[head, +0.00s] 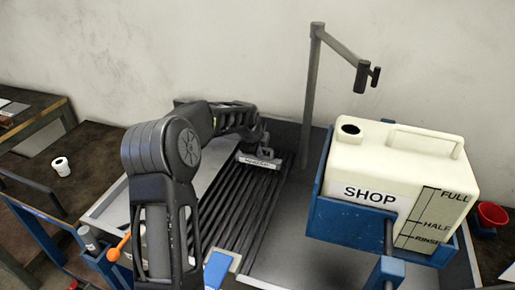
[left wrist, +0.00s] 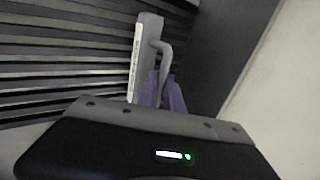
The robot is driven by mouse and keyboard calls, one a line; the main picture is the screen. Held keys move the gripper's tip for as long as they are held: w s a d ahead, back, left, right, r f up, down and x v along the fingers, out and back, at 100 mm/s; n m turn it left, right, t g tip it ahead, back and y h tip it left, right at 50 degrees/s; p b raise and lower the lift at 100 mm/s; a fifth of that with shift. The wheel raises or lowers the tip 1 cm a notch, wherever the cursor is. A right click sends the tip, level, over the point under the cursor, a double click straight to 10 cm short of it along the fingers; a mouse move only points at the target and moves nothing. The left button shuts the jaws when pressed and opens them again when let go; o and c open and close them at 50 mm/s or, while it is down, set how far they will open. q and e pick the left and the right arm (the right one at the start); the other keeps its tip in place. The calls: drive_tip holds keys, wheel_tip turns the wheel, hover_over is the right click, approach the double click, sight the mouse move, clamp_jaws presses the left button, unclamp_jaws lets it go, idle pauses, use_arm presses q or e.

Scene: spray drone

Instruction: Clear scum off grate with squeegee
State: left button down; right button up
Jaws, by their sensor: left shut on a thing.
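The grate (head: 237,205) is a set of dark parallel bars in the tray-like bench; its bars also fill the left of the left wrist view (left wrist: 60,65). The squeegee (head: 258,160) is a pale grey head with a printed label, lying across the grate's far end. In the left wrist view the squeegee (left wrist: 147,50) shows its long head and a curved handle. My left gripper (head: 262,142) is shut on the squeegee's handle; its purplish fingers also show in the left wrist view (left wrist: 162,92). I cannot make out separate scum. My right gripper is not in view.
A cream tank (head: 400,165) marked SHOP sits in a blue cradle (head: 350,222) on the right. A grey post (head: 308,95) with an arm rises behind. A red cup (head: 491,215) is far right. A dark table (head: 95,160) with a white roll (head: 61,167) is left.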

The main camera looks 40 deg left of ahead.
use_arm(q)
drive_tip(key=shift+f, duration=0.15)
idle(0.3)
drive_tip(key=shift+s+a, duration=0.15)
drive_tip(key=shift+a, duration=0.35)
drive_tip(key=shift+s+a, duration=0.15)
drive_tip(key=shift+a, duration=0.35)
drive_tip(key=shift+s+a, duration=0.35)
drive_tip(key=shift+a, duration=0.55)
drive_tip(key=shift+r+p, duration=1.9)
drive_tip(key=shift+r, duration=1.15)
drive_tip(key=shift+w, duration=0.1)
